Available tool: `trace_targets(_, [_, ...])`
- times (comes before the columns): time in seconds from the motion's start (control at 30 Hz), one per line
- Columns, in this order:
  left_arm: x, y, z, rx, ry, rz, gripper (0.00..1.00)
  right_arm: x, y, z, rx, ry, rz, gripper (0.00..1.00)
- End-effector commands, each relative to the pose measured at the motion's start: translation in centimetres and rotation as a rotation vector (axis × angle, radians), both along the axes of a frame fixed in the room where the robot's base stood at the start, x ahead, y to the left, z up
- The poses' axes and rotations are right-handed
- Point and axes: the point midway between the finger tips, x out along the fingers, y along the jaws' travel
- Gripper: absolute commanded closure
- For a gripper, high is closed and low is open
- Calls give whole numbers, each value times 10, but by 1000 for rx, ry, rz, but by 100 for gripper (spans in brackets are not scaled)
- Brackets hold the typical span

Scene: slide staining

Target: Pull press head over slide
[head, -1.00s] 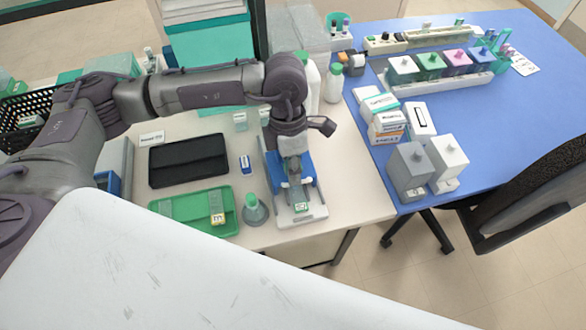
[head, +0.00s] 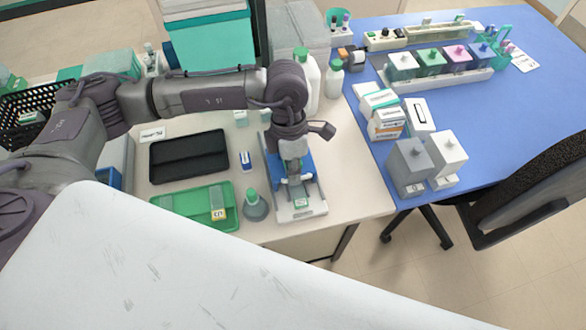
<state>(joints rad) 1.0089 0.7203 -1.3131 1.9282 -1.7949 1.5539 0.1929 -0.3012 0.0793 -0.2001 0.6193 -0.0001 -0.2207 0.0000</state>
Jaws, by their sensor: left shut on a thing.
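The slide press stands near the right edge of the white table, with a pale base (head: 309,211) and a blue press head (head: 307,167). My left gripper (head: 294,178) comes down from above onto the blue head and is shut on it; its fingertips are partly lost against the press. A small pale green-labelled piece, seemingly the slide (head: 301,203), lies on the front of the base, just in front of the head. My right gripper is not in view.
A grey-green cone bottle (head: 255,206) stands close left of the press. A green tray (head: 170,203) and a black tray (head: 163,165) lie further left. White bottles (head: 332,84) stand behind. The blue table (head: 450,105) to the right holds boxes and staining jars.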

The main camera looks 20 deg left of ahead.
Motion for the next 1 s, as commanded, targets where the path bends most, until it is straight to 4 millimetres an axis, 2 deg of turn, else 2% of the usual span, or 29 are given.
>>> trace_targets(0.23, [-23, -16, -2, -4, 0, -4, 100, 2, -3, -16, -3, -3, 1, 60])
trace_targets(0.47, [-25, -17, 0, -4, 5, -2, 100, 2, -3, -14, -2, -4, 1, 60])
trace_targets(0.5, [-25, -17, 0, -4, 5, -2, 88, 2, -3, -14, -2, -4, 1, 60])
trace_targets(0.57, [-25, -17, -1, -3, 5, -2, 79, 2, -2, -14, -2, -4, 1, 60])
trace_targets(1.0, [-24, -16, 0, -1, 3, -1, 79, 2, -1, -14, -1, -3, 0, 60])
